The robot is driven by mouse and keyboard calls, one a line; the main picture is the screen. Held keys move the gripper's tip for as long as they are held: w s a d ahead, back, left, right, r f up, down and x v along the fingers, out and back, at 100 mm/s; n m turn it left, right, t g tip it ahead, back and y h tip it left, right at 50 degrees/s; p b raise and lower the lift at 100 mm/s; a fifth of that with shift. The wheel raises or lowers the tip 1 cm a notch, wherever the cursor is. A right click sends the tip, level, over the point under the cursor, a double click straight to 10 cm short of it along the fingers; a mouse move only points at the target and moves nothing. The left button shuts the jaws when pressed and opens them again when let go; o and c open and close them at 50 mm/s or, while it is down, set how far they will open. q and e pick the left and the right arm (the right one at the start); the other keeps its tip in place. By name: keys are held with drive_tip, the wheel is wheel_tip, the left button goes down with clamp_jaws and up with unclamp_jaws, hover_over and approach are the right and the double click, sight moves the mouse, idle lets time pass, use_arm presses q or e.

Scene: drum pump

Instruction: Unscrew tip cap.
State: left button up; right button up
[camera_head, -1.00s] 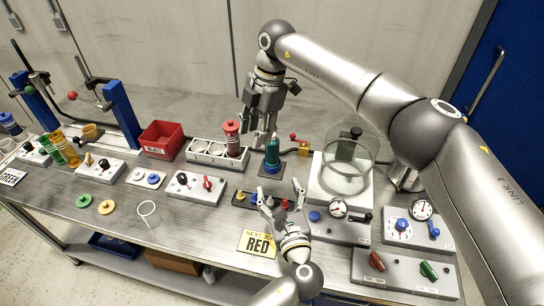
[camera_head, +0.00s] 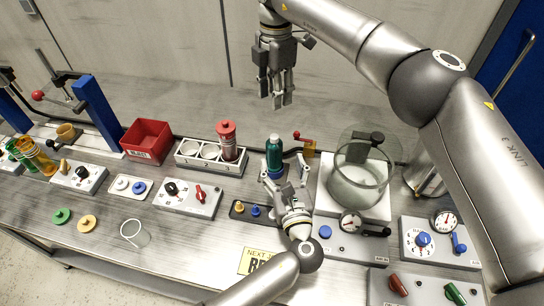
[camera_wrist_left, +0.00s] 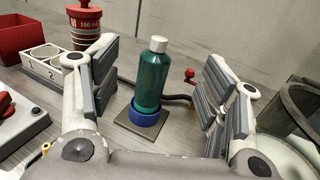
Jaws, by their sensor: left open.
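A green bottle (camera_head: 273,155) stands upright with a silver cap (camera_wrist_left: 159,44) on top. Its foot sits in a blue ring (camera_wrist_left: 145,116) on a square grey plate (camera_wrist_left: 142,128). My left gripper (camera_head: 284,167) is open and low in front of the bottle. In the left wrist view the bottle shows between the spread fingers, with a gap on both sides. My right gripper (camera_head: 275,103) hangs empty above and behind the bottle, fingers down; how far apart its fingers are is unclear. A small black tray (camera_head: 270,217) holds a yellow and a blue piece; my left gripper hides part of it.
A numbered rack (camera_head: 207,166) with a red canister (camera_head: 228,142) stands left of the bottle. A red lever valve (camera_head: 304,139) is just right of it. A glass chamber (camera_head: 362,175) stands further right. Switch panels (camera_head: 188,197) and a sign (camera_head: 257,261) lie nearer the front.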

use_arm(q)
drive_tip(key=f, duration=0.1)
drive_tip(key=b, duration=0.5)
approach(276, 158)
drive_tip(key=w, duration=0.2)
use_arm(e)
drive_tip(key=f, duration=0.5)
drive_tip(key=shift+w+f, duration=0.2)
drive_tip(key=shift+f, duration=0.2)
use_arm(q)
drive_tip(key=b, duration=0.1)
use_arm(e)
drive_tip(key=shift+w+f, duration=0.1)
drive_tip(key=shift+f, duration=0.4)
drive_tip(key=shift+r, duration=0.15)
use_arm(q)
drive_tip(key=w, duration=0.3)
drive_tip(key=w+a, duration=0.1)
drive_tip(key=w, duration=0.3)
drive_tip(key=w+a, duration=0.1)
drive_tip(key=w, duration=0.2)
drive_tip(key=shift+w+a+f, duration=0.15)
drive_tip(key=shift+a, duration=0.1)
clamp_jaws()
use_arm(e)
drive_tip(key=shift+a, duration=0.1)
